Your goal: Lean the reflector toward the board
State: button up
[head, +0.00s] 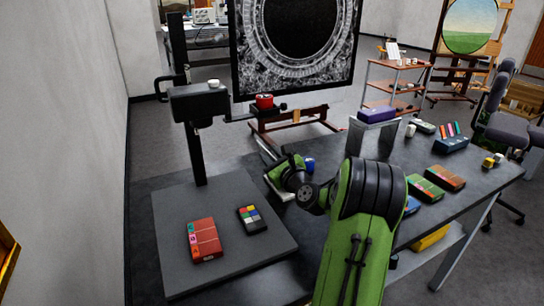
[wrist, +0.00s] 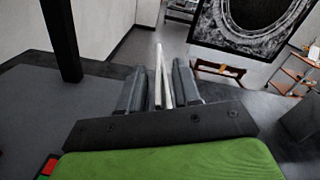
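A thin pale panel, which looks like the reflector (wrist: 157,75), stands nearly edge-on between the fingers of my gripper (wrist: 159,88) in the wrist view. The fingers are apart, one on each side of it; I cannot tell if both touch it. In the head view my bent wrist hides most of this spot, just right of the board. The board (head: 180,250) is the flat dark grey base of a copy stand. On it lie a reddish block (head: 204,240) and a small colour chart (head: 252,218).
The stand's black column (head: 194,150) rises at the board's back, with its camera head (head: 200,102) above. A grey bracket (head: 371,138) with a purple box (head: 377,115) stands right of my wrist. Several coloured boxes lie on the table's right. A large ring picture (head: 292,50) stands behind.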

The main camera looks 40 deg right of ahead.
jog(key=b+v, duration=0.1)
jog(key=v, duration=1.4)
jog(key=shift+s, duration=0.4)
jog(key=shift+a, duration=0.15)
